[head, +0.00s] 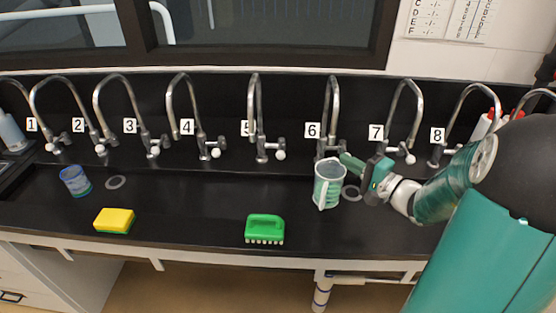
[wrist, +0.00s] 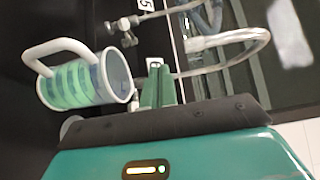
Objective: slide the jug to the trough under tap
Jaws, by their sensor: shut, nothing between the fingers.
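The jug (head: 328,188), pale with green bands and a white handle at its front, stands upright on the black counter in front of tap 6 (head: 331,110). In the wrist view the jug (wrist: 72,86) is left of my fingers, its open rim facing them. My gripper (head: 350,163) is shut and empty, just right of the jug near rim height. The green fingers also show in the wrist view (wrist: 157,82). I cannot tell whether they touch the jug. The dark trough under the taps is hard to tell from the black counter.
A grey ring (head: 351,193) lies just right of the jug, another (head: 115,182) far left. Numbered taps line the back. The counter between cup and jug is mostly clear.

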